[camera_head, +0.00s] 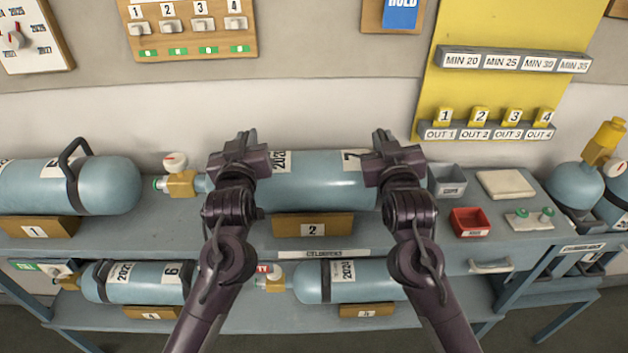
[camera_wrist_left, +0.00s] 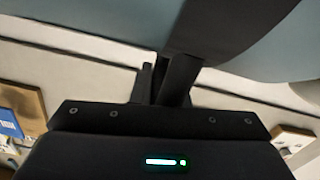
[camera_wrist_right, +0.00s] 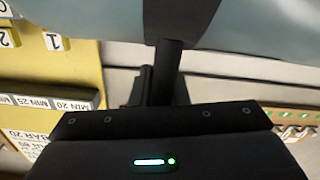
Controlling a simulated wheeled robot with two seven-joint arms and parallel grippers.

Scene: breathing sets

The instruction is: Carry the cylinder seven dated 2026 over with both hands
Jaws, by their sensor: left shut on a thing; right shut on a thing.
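A light blue cylinder (camera_head: 320,188) with a white label reading 7 and a partly hidden date label lies sideways at the middle of the upper shelf, at cradle 2 (camera_head: 312,225). I cannot tell whether it rests in the cradle or hangs just above it. Its brass valve (camera_head: 184,184) with a white-and-red knob points left. My left gripper (camera_head: 246,142) is shut on its left handle, and my right gripper (camera_head: 383,140) on its right handle. The wrist views show its blue body (camera_wrist_left: 110,20) (camera_wrist_right: 265,30) and dark bands close to each gripper. The grippers cover both ends.
Another blue cylinder (camera_head: 110,185) lies left in cradle 1 (camera_head: 36,229). Cylinders 6 (camera_head: 145,283) and 5's neighbour (camera_head: 350,270) lie on the lower shelf. A grey bin (camera_head: 449,180), red bin (camera_head: 470,222) and pale pad (camera_head: 506,184) sit right. Upright cylinders (camera_head: 575,187) stand far right.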

